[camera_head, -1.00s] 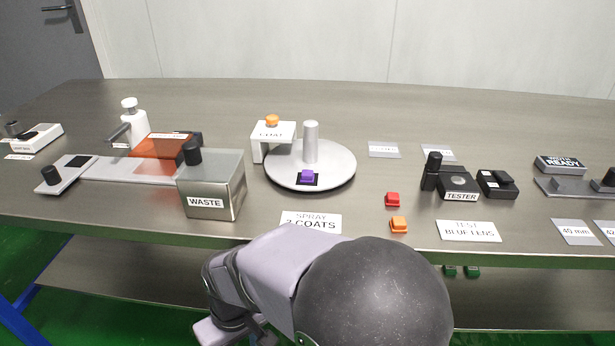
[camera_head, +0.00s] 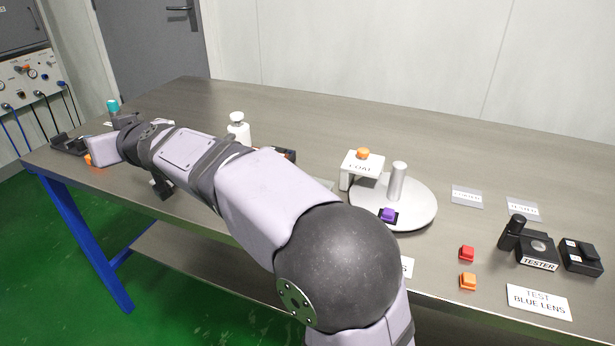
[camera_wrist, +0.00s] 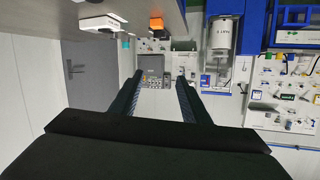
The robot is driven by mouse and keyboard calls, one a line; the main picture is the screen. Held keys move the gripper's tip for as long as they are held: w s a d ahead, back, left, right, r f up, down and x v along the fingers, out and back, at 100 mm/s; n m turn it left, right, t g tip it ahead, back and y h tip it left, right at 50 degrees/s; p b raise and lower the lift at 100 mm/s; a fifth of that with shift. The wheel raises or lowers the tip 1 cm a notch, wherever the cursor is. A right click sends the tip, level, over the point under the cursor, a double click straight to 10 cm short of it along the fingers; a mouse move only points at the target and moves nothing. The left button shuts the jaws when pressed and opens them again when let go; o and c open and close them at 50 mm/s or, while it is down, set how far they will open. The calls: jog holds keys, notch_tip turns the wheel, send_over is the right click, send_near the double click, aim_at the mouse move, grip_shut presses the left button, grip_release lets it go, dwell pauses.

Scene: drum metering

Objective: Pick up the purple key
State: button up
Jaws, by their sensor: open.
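The purple key (camera_head: 388,214) sits on a dark square pad near the front of the round white turntable (camera_head: 424,216), beside its upright post. My gripper (camera_head: 68,145) is at the far left end of the table, well away from the key. In the wrist view my gripper (camera_wrist: 157,82) has its two dark fingers apart with nothing between them. The purple key is not in the wrist view.
An orange block (camera_head: 94,160) is close beside my gripper; an orange block (camera_wrist: 156,22) also shows at the table edge in the wrist view. Red (camera_head: 467,253) and orange (camera_head: 468,281) keys lie right of the turntable. My arm hides much of the left table.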

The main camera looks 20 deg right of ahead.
jog(key=w+d+r+m+t+h+p, duration=0.2)
jog(key=w+d+r+m+h+p, duration=0.2)
jog(key=d+r+p, duration=0.3)
jog(key=d+m+h+p, duration=0.6)
jog(key=d+m+p, duration=0.4)
jog(key=d, duration=0.2)
jog(key=s+d+r+m+g+h+p, duration=0.2)
jog(key=s+d+m+g+h+p, duration=0.3)
jog(key=s+d+m+p, duration=0.5)
jog(key=s+d+r+m+g+h+p, duration=0.2)
jog(key=s+d+m+h+p, duration=0.6)
jog(key=d+p, duration=0.4)
jog(key=s+f+n+t+y, duration=0.1)
jog(key=s+f+n, duration=0.5)
jog(key=f, duration=0.1)
jog(key=s+f+n+t+y, duration=0.1)
jog(key=s+f+n, duration=0.5)
jog(key=f, duration=0.2)
jog(key=s+f+n+t+y, duration=0.1)
jog(key=s+f+n+y, duration=0.1)
jog(key=s+f+n, duration=0.4)
jog(key=shift+s+f, duration=0.25)
jog(key=shift+f, duration=0.45)
jog(key=shift+s+d+f+n, duration=0.1)
jog(key=shift+s+f+n, duration=0.2)
jog(key=shift+s+n, duration=0.15)
